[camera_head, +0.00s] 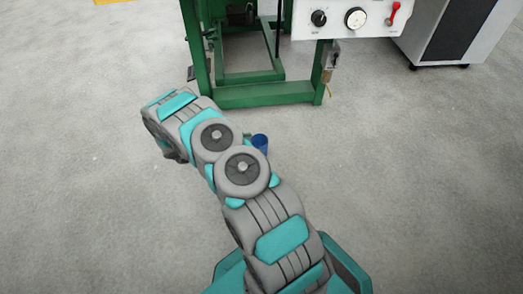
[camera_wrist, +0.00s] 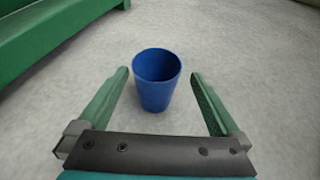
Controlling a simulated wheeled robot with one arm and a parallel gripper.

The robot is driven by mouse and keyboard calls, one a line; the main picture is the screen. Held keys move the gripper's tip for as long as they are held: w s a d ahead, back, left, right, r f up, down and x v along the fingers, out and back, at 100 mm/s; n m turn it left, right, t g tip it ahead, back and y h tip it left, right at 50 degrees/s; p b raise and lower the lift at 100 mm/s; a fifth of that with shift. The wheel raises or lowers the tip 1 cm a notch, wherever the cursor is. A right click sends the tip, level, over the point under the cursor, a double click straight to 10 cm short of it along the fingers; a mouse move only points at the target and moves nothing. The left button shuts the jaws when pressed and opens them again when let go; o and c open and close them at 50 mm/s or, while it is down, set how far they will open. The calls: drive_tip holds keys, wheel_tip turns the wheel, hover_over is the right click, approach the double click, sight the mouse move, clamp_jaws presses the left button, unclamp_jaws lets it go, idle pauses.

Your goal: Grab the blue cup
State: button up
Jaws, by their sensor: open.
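The blue cup (camera_wrist: 157,95) stands upright on the grey floor. In the wrist view it is between and slightly beyond the two green fingers of my gripper (camera_wrist: 158,82), with clear gaps on both sides. My gripper is open and empty. In the head view the blue cup (camera_head: 260,143) shows just right of my arm, partly hidden behind it. My gripper is mostly hidden by the arm in the head view.
A green metal frame (camera_head: 265,95) stands on the floor beyond the cup; its base bar (camera_wrist: 45,35) shows at upper left in the wrist view. A white panel with a dial and red lever (camera_head: 350,20) is above. The floor (camera_head: 420,180) to the right is clear.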

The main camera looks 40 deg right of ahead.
sight(259, 141)
wheel_tip(259, 141, down, 2)
drive_tip(key=shift+f+n, duration=0.15)
drive_tip(key=shift+n, duration=0.15)
drive_tip(key=shift+d+f, duration=0.2)
drive_tip(key=shift+d, duration=0.05)
drive_tip(key=x, duration=0.2)
drive_tip(key=b+x, duration=0.1)
drive_tip(key=x, duration=0.4)
drive_tip(key=shift+w+d+r, duration=0.2)
drive_tip(key=shift+d, duration=0.2)
drive_tip(key=c, duration=1.2)
